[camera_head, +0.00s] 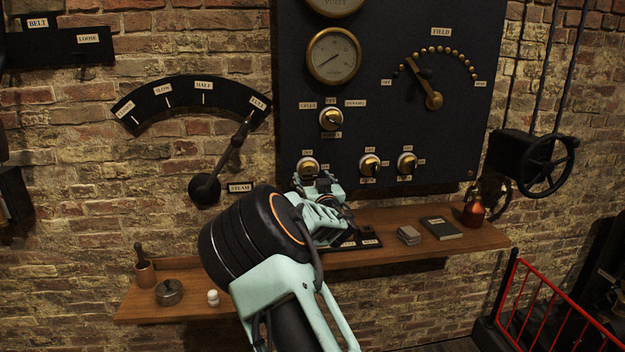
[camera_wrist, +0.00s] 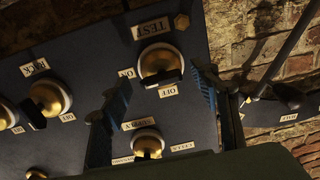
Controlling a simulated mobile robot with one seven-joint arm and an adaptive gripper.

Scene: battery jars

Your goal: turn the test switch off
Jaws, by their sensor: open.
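The test switch is a brass knob (camera_wrist: 160,60) with a dark handle in the wrist view, with TEST, ON and OFF labels around it. Its handle juts out near the OFF label, but I cannot tell its setting for certain. In the head view the test switch (camera_head: 308,164) is the lower-left knob on the dark panel, partly behind my gripper. My gripper (camera_wrist: 163,86) is open and empty, one finger on each side of the switch in the wrist view. It also shows in the head view (camera_head: 318,180), just in front of the panel. No contact is visible.
The supply switch (camera_wrist: 147,142) is close to the fingers, and another knob (camera_wrist: 48,98) lies left. The steam lever (camera_head: 232,158) is left of the panel.

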